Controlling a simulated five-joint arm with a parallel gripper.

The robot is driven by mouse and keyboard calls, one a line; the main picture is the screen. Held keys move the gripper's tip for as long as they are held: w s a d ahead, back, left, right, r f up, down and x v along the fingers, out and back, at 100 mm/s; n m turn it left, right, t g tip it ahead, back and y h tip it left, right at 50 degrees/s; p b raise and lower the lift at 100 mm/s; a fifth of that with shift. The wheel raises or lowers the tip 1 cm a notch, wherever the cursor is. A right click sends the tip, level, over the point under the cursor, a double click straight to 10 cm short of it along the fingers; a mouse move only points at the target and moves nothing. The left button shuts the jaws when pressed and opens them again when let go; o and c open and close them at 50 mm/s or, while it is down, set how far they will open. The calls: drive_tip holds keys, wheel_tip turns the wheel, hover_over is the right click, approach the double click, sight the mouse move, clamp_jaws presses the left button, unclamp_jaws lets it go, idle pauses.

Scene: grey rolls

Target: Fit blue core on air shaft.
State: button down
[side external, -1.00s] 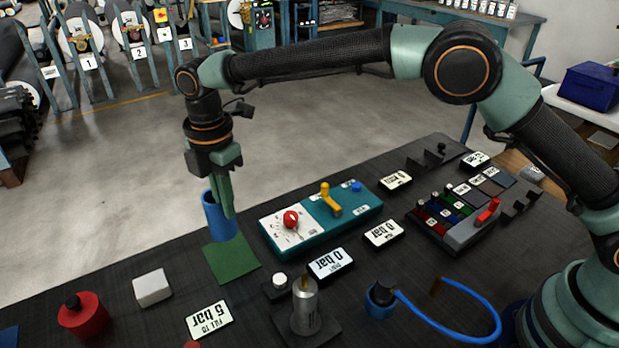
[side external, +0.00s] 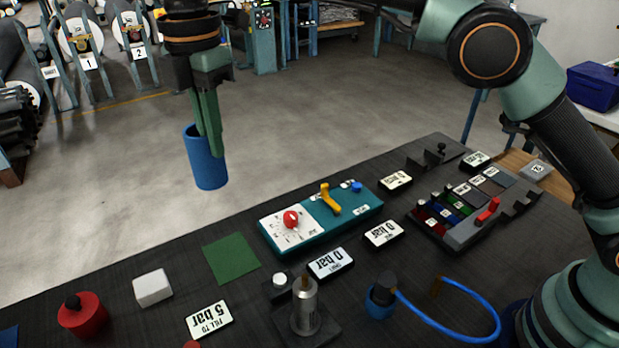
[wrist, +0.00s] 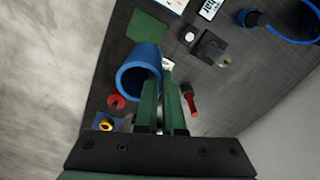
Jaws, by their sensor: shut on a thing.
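The blue core (side external: 206,160) is a hollow blue tube. My gripper (side external: 214,148) is shut on its wall and holds it in the air, roughly upright, above and behind the green square mat (side external: 231,258). In the wrist view the core (wrist: 136,76) hangs at the fingers (wrist: 160,88), its open end showing. The air shaft (side external: 304,306) looks like the upright metal cylinder with a brownish tip on a dark base at the table's front. It also shows in the wrist view (wrist: 212,48). The core is well apart from it.
A teal panel (side external: 345,217) with a red knob and yellow lever stands mid-table. A white block (side external: 152,288) and red cylinder (side external: 82,316) are at front left. A blue hose (side external: 463,341) curls at front right. The green mat is bare.

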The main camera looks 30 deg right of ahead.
drive_tip(key=s+d, duration=0.2)
drive_tip(key=s, duration=0.7)
drive_tip(key=s+d, duration=0.3)
drive_tip(key=s, duration=0.6)
drive_tip(key=shift+d, duration=0.25)
drive_tip(key=shift+s+n, duration=0.1)
drive_tip(key=shift+n, duration=0.2)
drive_tip(key=shift+f, duration=2.8)
drive_tip(key=shift+f, duration=0.2)
drive_tip(key=shift+f, duration=0.35)
drive_tip(key=shift+f, duration=0.3)
drive_tip(key=shift+f, duration=0.35)
